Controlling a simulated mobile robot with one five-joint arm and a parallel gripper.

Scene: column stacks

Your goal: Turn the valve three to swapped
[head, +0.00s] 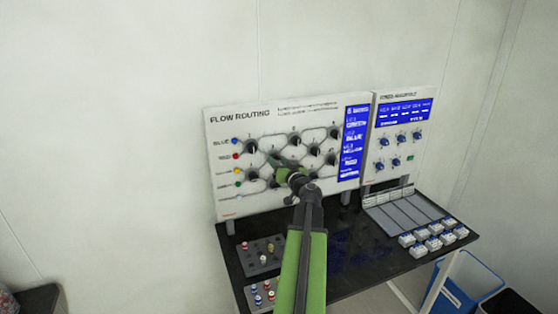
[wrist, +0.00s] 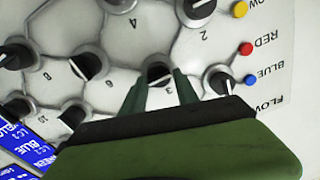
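The flow routing panel (head: 228,200) stands upright with several black knobs on it. In the wrist view, which shows the panel upside down, valve three (wrist: 160,70) is a round black knob with a white pointer mark and a "3" printed beside it. My gripper (wrist: 158,78) has its two green fingers apart, one on either side of this knob. I cannot tell whether they touch it. In the head view my gripper (head: 281,163) is at the left-middle of the panel and covers the knob there.
Neighbouring knobs are close: valve two (wrist: 195,10) and another knob (wrist: 218,80). A blue display (head: 350,145) is at the panel's right side. A second panel (head: 405,150) stands to the right. The black table (head: 335,250) holds small blocks and a grey rack (head: 405,213).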

